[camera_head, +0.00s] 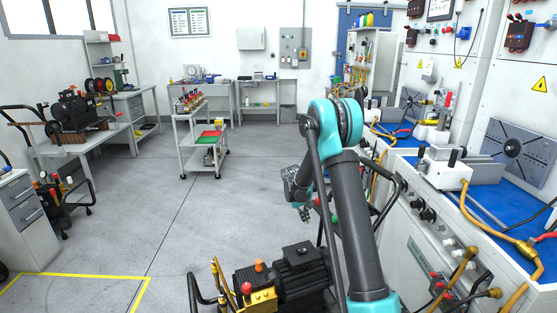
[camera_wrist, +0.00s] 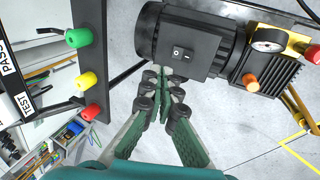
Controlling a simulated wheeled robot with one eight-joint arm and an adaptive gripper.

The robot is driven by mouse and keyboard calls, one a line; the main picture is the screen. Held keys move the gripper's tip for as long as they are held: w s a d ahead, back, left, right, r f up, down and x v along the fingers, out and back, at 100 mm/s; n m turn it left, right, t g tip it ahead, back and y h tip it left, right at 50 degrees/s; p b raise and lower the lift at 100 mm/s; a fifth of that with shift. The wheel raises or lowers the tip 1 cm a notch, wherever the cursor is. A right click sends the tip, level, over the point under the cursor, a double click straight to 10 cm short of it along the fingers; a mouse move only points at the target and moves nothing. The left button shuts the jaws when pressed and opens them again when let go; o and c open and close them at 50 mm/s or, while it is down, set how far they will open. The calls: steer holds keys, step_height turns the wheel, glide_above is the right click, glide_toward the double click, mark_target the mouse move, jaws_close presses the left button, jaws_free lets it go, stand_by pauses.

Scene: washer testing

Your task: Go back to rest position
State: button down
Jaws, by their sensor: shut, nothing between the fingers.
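My gripper (camera_wrist: 168,90) shows in the wrist view with its two green-padded fingers brought together at the tips. Nothing is held between them. A pressure washer (camera_head: 295,272) with a black motor stands on the floor at the bottom centre. It also shows in the wrist view (camera_wrist: 185,45), beyond the fingertips, with a power switch, a gauge and an orange knob. I cannot tell how far the fingertips are from it.
A test bench (camera_head: 430,225) with blue top and hoses runs along the right, close to my arm. A grey cart (camera_head: 203,140) stands mid-room. Workbenches line the left and back. The floor (camera_head: 150,200) at centre left is clear.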

steer(key=s+d+r+m, duration=0.1)
steer(key=s+d+r, duration=0.1)
steer(key=s+r, duration=0.7)
steer(key=s+d+r+m+t+y, duration=0.1)
steer(key=s+d+m+t+y, duration=0.1)
steer(key=s, duration=2.8)
steer(key=shift+s+r+m+t+y, duration=0.25)
steer(key=shift+r+m+t+y, duration=0.05)
steer(key=shift+y, duration=0.3)
steer(key=shift+d, duration=0.2)
